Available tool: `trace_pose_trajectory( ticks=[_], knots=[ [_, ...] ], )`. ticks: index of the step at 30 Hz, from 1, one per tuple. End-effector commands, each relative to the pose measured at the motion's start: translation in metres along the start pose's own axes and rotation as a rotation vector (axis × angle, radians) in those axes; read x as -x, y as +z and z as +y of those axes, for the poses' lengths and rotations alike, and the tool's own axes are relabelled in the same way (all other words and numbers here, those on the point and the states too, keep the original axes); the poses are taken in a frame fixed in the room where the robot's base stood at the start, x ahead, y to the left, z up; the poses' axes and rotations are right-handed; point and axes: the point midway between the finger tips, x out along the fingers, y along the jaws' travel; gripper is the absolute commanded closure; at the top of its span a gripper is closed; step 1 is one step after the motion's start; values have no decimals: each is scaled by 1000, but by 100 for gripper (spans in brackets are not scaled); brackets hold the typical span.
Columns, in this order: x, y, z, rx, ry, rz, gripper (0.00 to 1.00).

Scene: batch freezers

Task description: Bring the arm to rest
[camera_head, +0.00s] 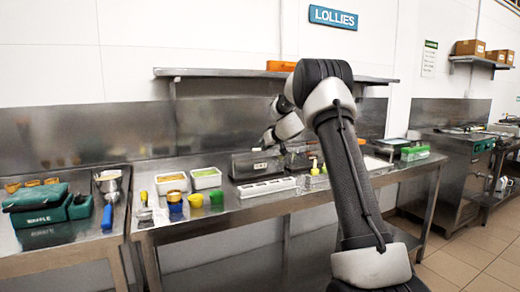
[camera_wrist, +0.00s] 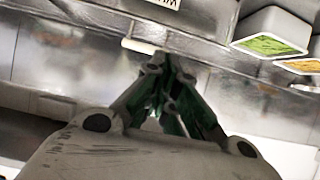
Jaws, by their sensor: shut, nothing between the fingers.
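My arm (camera_head: 345,165) rises in the middle of the head view and bends at a high elbow. Its forearm folds back toward the steel counter and the wrist hangs above the counter. In the head view my gripper's fingers are hard to make out against the dark machine behind. In the wrist view my gripper (camera_wrist: 168,85) points at the counter area, its fingers close together with nothing between them.
A steel counter (camera_head: 240,215) holds two white tubs (camera_head: 206,178), yellow and green cups (camera_head: 217,197), a white mould tray (camera_head: 267,187) and a dark machine (camera_head: 257,164). A shelf (camera_head: 220,73) runs above. Tiled floor (camera_head: 465,265) is open at right.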

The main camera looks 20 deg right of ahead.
Motion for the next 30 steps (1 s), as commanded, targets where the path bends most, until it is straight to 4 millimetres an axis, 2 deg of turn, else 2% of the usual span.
trace_pose_trajectory(
  ticks=[3, 7, 14, 19, 20, 23, 24, 26, 29, 30],
  knots=[
    [24, 0, 1, -2, 1, 1, 100],
    [41, 0, 0, 0, 1, 0, 100],
    [49, 1, 0, -5, 1, 0, 100],
    [49, 7, -8, -140, -37, -28, 100],
    [50, 19, -12, -177, -55, -62, 100],
    [59, 76, -25, -275, -98, -214, 100],
    [73, 96, -32, -310, -111, -279, 100],
    [100, 120, -46, -348, -125, -376, 100],
    [157, 152, -69, -385, -130, -526, 100],
    [182, 162, -79, -391, -126, -581, 100]
  ],
)
